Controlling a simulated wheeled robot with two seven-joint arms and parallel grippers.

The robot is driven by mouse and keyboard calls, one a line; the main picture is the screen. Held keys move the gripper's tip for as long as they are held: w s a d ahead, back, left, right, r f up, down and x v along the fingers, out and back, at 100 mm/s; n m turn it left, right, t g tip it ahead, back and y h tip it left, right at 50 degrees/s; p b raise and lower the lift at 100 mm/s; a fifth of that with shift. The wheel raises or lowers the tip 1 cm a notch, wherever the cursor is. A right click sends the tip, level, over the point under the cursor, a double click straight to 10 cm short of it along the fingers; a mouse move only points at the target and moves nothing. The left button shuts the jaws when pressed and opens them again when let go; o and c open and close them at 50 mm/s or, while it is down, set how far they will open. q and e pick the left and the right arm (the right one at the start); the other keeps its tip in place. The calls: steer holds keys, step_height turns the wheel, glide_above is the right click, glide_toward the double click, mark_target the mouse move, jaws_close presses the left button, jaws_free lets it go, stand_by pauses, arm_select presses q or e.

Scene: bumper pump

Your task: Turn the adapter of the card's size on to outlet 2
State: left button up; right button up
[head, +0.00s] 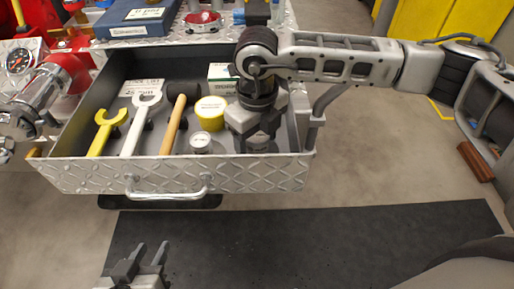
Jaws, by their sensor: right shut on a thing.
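My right gripper (256,138) points down into the right part of an open drawer (260,174). It is shut on a grey metal piece low between its fingers, apparently an adapter, mostly hidden by the fingers. A small silver round piece with a pale top (201,140) stands in the drawer to its left. A white card (141,88) with print too small to read lies at the drawer's back left. A silver outlet (45,97) of the red pump shows at the left; its number cannot be read. My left gripper (141,258) is open and empty, in front of the drawer.
The drawer also holds a yellow wrench (105,132), a white wrench (141,122), a wooden-handled mallet (174,125), a yellow tin (210,112) and a white box (221,73). A blue box (137,22) lies above. The black mat (330,240) is clear.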

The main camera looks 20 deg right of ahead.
steer(key=shift+s+f, duration=0.2)
steer(key=shift+f, duration=0.05)
steer(key=shift+c, duration=0.3)
steer(key=shift+r, duration=0.1)
steer(key=shift+r+p, duration=0.5)
steer(key=shift+r, duration=0.15)
jaws_close()
steer(key=shift+w+r+p, duration=0.2)
steer(key=shift+r+p, duration=1.95)
steer(key=shift+r, duration=1.75)
